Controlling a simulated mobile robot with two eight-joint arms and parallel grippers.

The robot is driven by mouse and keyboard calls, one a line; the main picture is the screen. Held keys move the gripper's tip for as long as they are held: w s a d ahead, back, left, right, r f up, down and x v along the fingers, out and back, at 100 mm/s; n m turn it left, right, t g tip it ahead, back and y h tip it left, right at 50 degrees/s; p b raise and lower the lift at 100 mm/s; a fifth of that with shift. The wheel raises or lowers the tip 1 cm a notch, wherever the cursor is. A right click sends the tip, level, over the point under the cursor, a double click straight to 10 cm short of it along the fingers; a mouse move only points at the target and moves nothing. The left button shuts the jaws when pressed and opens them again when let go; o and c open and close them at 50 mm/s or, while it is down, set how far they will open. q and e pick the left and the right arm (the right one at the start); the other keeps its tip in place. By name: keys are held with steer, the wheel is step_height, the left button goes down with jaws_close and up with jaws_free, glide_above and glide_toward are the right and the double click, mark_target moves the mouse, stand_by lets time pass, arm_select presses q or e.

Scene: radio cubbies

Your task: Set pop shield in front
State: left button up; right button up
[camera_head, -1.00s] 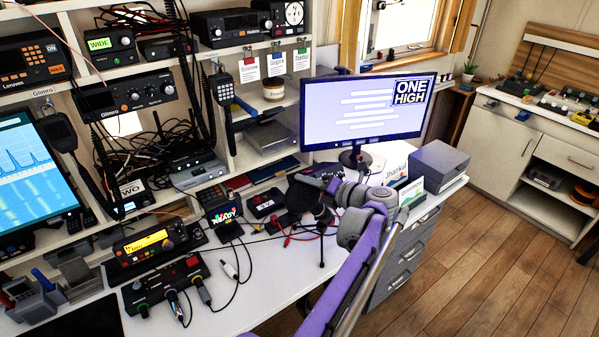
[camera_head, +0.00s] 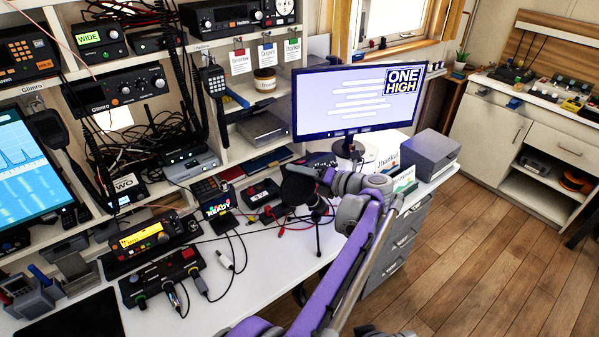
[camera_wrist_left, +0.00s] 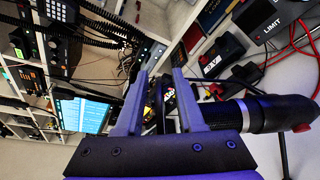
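A black microphone on a small tripod (camera_head: 318,235) stands on the white desk, in front of the monitor. Its dark rounded top (camera_head: 297,188) is partly hidden by my left gripper; I cannot tell a separate pop shield apart from it. My left gripper (camera_head: 322,176) reaches in over the desk beside this dark shape. In the left wrist view its two fingers (camera_wrist_left: 160,105) stand apart, with a gap between them and nothing clearly held. The black microphone body (camera_wrist_left: 262,115) lies just right of the fingers there. My right gripper is not clearly in view.
The monitor (camera_head: 357,95) stands behind the gripper, and a grey box (camera_head: 430,153) is to its right. The READY device (camera_head: 216,207), a black button box (camera_head: 260,193) and a control box (camera_head: 160,277) with cables lie left. Clear desk shows at front centre.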

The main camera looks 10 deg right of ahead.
arm_select(q)
steer(key=v, duration=1.1)
steer(key=shift+w+a, duration=0.1)
